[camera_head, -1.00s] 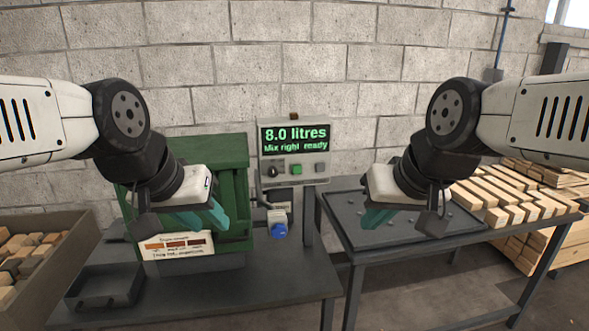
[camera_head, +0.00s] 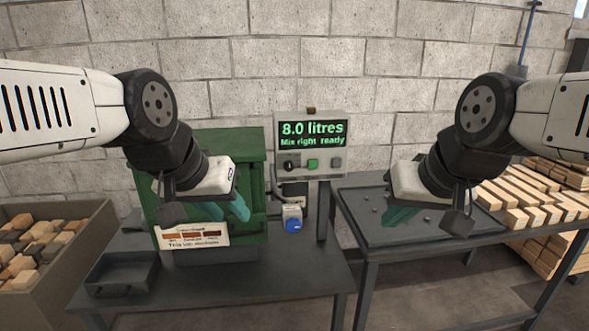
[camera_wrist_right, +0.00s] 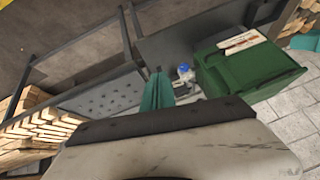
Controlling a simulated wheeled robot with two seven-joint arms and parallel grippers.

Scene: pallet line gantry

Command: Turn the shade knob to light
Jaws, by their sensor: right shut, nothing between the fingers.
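The grey control box (camera_head: 333,172) has a lit screen (camera_head: 312,132) reading "8.0 litres" and "Mix right ready". Below the screen are a small black knob (camera_head: 289,164), a green button (camera_head: 312,163) and a grey button; the knob's setting is too small to read. A label (camera_head: 193,234) with three brown swatches is on the green machine (camera_head: 255,178). My left gripper (camera_head: 232,208) hangs in front of the green machine, left of the control box; its finger gap is unclear. My right gripper (camera_head: 395,217) is shut and empty, right of the box, apart from the knob.
A blue-capped spout (camera_head: 292,224) sits below the control box and shows in the right wrist view (camera_wrist_right: 184,68). A dark tray (camera_head: 122,272) is front left, beside a crate (camera_head: 82,235) of wood blocks. A dark table (camera_head: 365,235) and stacked planks (camera_head: 525,205) stand right.

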